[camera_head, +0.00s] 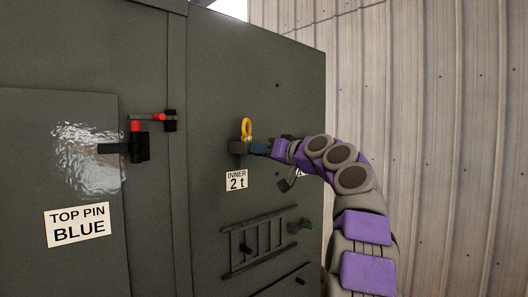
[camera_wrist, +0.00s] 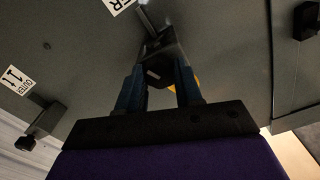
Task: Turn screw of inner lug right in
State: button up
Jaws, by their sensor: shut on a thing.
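The inner lug (camera_head: 238,147) is a dark bracket on the grey-green enclosure wall, with a yellow shackle ring (camera_head: 246,129) standing up from it. A white sign "INNER 2 t" (camera_head: 236,180) is just below. My gripper (camera_head: 259,148) reaches in from the right and meets the lug's right side. In the wrist view its two blue fingers (camera_wrist: 160,84) close around a dark screw head (camera_wrist: 158,76) at the lug's end. A bit of the yellow ring (camera_wrist: 197,82) shows behind the right finger. The screw's thread is hidden, so its depth cannot be told.
A red and black latch (camera_head: 140,124) and a "TOP PIN BLUE" sign (camera_head: 78,225) are at left. A dark block (camera_wrist: 26,142) stands near the "OUTER" sign (camera_wrist: 18,80). Corrugated wall (camera_head: 430,90) is at right.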

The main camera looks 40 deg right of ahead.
jog(key=shift+m+p, duration=2.55)
jog(key=shift+m, duration=0.75)
jog(key=shift+f, duration=0.1)
jog(key=o, duration=0.7)
jog(key=shift+c, duration=0.2)
jog(key=o, duration=0.4)
jog(key=shift+w+d, duration=0.15)
jog(key=shift+d, duration=0.1)
